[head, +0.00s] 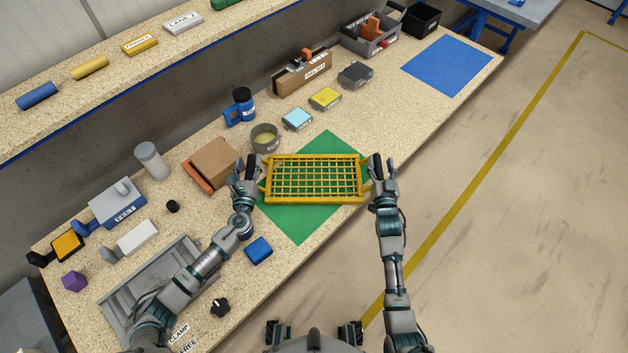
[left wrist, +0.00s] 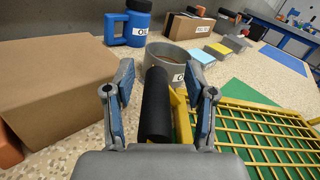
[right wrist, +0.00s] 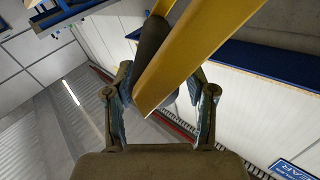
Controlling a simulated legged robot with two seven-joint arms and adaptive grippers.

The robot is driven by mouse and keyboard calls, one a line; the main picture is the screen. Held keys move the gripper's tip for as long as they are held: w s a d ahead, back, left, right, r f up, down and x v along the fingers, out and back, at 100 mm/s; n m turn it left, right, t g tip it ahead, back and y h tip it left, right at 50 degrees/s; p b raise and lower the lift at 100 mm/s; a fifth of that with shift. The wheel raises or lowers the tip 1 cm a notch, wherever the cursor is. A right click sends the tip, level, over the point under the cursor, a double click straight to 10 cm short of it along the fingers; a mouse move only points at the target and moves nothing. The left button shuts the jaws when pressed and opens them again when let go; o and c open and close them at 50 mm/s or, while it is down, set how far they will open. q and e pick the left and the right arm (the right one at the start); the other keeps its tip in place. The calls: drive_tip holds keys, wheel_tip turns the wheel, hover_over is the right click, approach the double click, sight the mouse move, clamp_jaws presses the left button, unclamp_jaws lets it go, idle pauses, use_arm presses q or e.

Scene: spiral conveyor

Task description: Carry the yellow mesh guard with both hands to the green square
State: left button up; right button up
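The yellow mesh guard (head: 314,180) lies over the green square (head: 300,228), its grid roughly level; I cannot tell whether it touches the bench. It also shows at the right of the left wrist view (left wrist: 268,130). My left gripper (head: 250,172) is at the guard's left end. In the left wrist view its fingers stand apart on either side of a black handle (left wrist: 157,105), with gaps visible. My right gripper (head: 376,170) is at the right end. In the right wrist view its fingers stand apart, with a yellow bar (right wrist: 190,55) and dark grip between them.
A cardboard box (head: 212,160) and a grey cup (head: 265,138) stand close to the left gripper. A blue block (head: 259,248) lies near the front edge. Small cyan (head: 297,118) and yellow (head: 326,97) boxes are behind. A blue square (head: 447,65) is clear at the far right.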

drive_tip(key=shift+a, duration=0.1)
use_arm(q)
drive_tip(key=shift+s+d, duration=0.1)
drive_tip(key=shift+s, duration=0.05)
drive_tip(key=s, duration=0.6)
drive_tip(key=shift+s+f, duration=0.25)
drive_tip(key=shift+s, duration=0.15)
use_arm(e)
drive_tip(key=shift+s, duration=0.1)
use_arm(q)
drive_tip(key=shift+s, duration=0.1)
use_arm(e)
drive_tip(key=shift+s+f, duration=0.1)
drive_tip(key=shift+s, duration=0.25)
drive_tip(key=s, duration=1.1)
drive_tip(key=shift+f, duration=0.15)
